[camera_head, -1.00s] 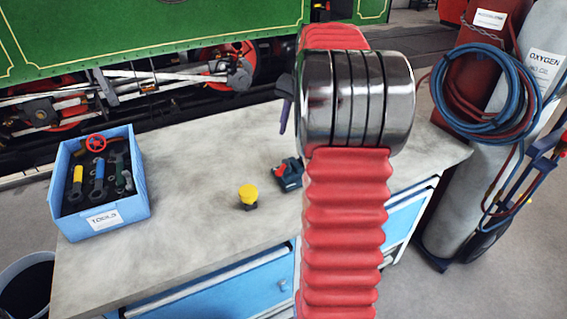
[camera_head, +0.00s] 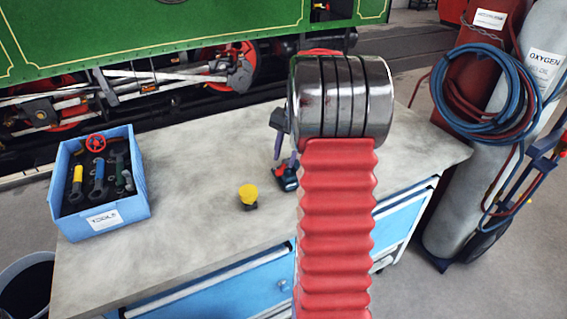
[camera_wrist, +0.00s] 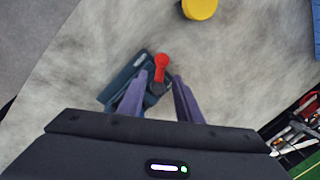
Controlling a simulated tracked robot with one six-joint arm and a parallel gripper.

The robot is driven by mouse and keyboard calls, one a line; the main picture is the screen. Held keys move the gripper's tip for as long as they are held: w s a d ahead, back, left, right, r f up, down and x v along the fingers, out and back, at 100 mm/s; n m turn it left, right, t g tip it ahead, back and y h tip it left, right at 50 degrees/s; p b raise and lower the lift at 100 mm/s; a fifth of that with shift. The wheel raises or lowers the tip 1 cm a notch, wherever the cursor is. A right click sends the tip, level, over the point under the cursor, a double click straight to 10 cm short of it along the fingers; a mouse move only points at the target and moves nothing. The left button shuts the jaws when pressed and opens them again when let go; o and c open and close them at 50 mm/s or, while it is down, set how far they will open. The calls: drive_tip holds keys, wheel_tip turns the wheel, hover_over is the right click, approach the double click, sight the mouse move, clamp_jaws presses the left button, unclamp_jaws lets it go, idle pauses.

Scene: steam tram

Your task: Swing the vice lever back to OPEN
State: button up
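The vice is a small dark blue block (camera_wrist: 125,82) with a red lever (camera_wrist: 161,62) on top, seen in the wrist view. In the head view the vice (camera_head: 289,180) sits on the grey bench, partly hidden by my gripper and arm. My gripper (camera_wrist: 159,78) is open, with its two purple fingers apart. In the wrist view the fingers reach over the vice, one on each side of the lever's lower part. I cannot tell whether either finger touches it. No OPEN marking is readable.
A yellow-topped knob (camera_head: 248,195) stands on the workbench (camera_head: 180,235), left of the vice. A blue tool box (camera_head: 120,213) is at the bench's left end. Gas cylinders (camera_head: 463,215) with hoses stand to the right. The bench between box and knob is clear.

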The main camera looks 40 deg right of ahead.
sight(282, 167)
drive_tip(key=shift+w+a+f, duration=0.1)
drive_tip(key=shift+w+f, duration=0.05)
drive_tip(key=shift+f, duration=0.65)
drive_tip(key=shift+w+f, duration=0.15)
drive_tip(key=shift+f, duration=0.65)
drive_tip(key=shift+c, duration=0.5)
clamp_jaws()
